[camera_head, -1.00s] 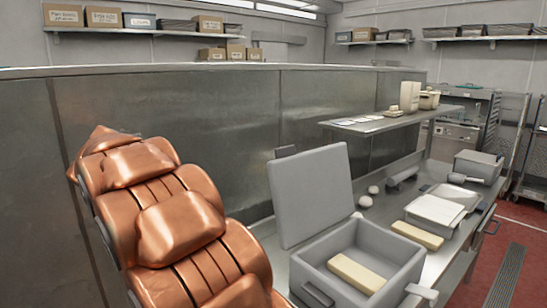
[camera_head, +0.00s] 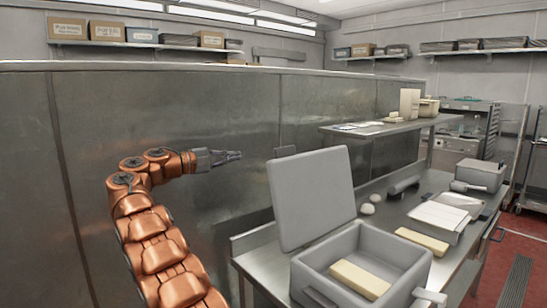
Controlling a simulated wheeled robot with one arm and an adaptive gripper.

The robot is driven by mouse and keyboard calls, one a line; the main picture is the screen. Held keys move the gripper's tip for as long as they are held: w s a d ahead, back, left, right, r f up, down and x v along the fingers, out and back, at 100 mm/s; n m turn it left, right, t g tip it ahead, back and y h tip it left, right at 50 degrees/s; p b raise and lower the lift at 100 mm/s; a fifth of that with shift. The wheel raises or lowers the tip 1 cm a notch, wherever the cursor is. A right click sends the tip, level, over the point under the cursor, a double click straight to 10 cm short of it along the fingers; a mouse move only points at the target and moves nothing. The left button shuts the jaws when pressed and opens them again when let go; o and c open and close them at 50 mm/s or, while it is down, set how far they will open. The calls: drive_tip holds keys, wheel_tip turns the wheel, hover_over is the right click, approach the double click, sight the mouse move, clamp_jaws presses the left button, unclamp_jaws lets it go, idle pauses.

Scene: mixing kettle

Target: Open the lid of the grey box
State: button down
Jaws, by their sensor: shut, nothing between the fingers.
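The grey box (camera_head: 399,262) stands on the near end of the steel counter. Its lid (camera_head: 311,197) stands upright, tilted back a little, on the box's left side, so the inside shows. A pale yellow block (camera_head: 360,279) lies in the box. My gripper (camera_head: 238,155) is shut and empty. It is to the left of the lid and above it, apart from it, in front of the steel wall panel. My copper-coloured arm rises at the left of the picture.
A second yellow block (camera_head: 422,241) lies on the counter (camera_head: 386,211) right of the box. Beyond it are a white tray (camera_head: 440,216), two pale round pieces (camera_head: 367,208) and another grey box (camera_head: 480,175). A raised shelf (camera_head: 392,127) runs along the wall.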

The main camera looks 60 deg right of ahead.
sight(285, 169)
drive_tip(key=s+d+r+m+g, duration=0.1)
drive_tip(key=s+d, duration=0.7)
drive_tip(key=s, duration=0.1)
drive_tip(key=shift+s+d+r+g, duration=0.15)
drive_tip(key=shift+r+g, duration=0.1)
drive_tip(key=shift+g, duration=0.05)
idle(0.7)
idle(0.4)
drive_tip(key=s+b, duration=0.1)
drive_tip(key=s+a+m+b, duration=0.1)
drive_tip(key=s+b, duration=0.1)
drive_tip(key=s+r+m+b, duration=0.1)
drive_tip(key=s, duration=0.1)
drive_tip(key=shift+s+a+r+b, duration=0.1)
drive_tip(key=shift+s+a+b, duration=0.05)
drive_tip(key=shift+a+b, duration=0.15)
drive_tip(key=shift+s+a+r+m+y+b, duration=0.15)
drive_tip(key=shift+s+r+m+y+b, duration=0.2)
drive_tip(key=shift+s, duration=0.35)
